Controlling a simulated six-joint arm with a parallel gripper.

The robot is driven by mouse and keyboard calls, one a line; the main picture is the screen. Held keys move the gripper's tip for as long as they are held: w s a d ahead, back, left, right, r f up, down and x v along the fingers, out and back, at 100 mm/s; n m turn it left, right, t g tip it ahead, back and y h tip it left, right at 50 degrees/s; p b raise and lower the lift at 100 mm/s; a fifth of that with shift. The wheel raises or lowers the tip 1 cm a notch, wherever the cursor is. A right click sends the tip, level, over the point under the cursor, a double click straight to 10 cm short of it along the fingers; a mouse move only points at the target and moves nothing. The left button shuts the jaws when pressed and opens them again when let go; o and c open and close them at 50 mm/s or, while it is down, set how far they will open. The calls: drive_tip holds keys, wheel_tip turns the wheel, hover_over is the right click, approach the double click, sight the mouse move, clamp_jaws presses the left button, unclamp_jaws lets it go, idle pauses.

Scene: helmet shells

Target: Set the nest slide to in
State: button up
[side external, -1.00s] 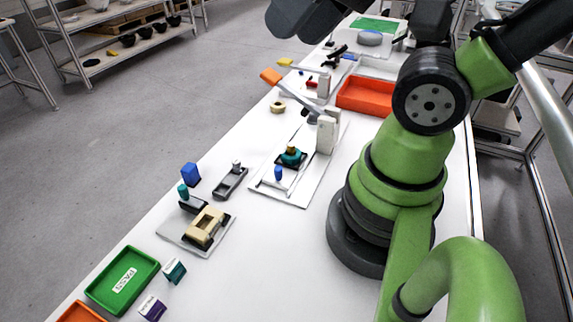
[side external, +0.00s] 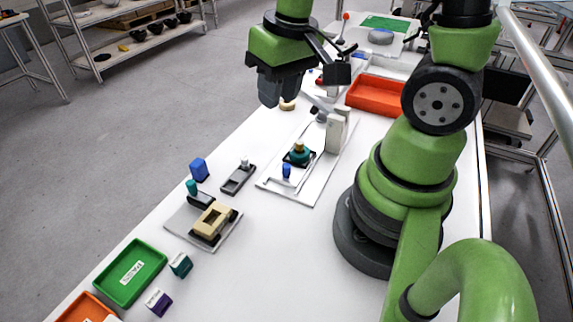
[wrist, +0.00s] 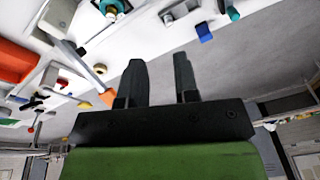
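A white plate (side external: 312,188) in the middle of the bench carries what looks like the nest slide: a dark square nest (side external: 308,163) with a teal round part (side external: 298,155) on it and a blue peg (side external: 286,171) on its near side. A pale upright block (side external: 336,132) stands behind, with a grey lever beside it. The nest sits in front of the block. My gripper (side external: 275,95) hangs above the far left bench edge, apart from the slide. In the wrist view its two dark fingers (wrist: 158,65) are spread with nothing between them.
The lever's orange handle (wrist: 108,97) is near my fingers in the wrist view. A grey slider (side external: 238,178), a blue block (side external: 199,169) and a beige fixture (side external: 212,219) are nearer. An orange tray (side external: 372,97) lies behind. A green tray (side external: 130,272) is at the front.

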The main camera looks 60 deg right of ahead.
drive_tip(key=g, duration=0.2)
hover_over(286, 165)
wheel_tip(286, 165, down, 8)
drive_tip(key=shift+r, duration=0.25)
drive_tip(key=shift+f, duration=4.8)
drive_tip(key=shift+c, duration=0.4)
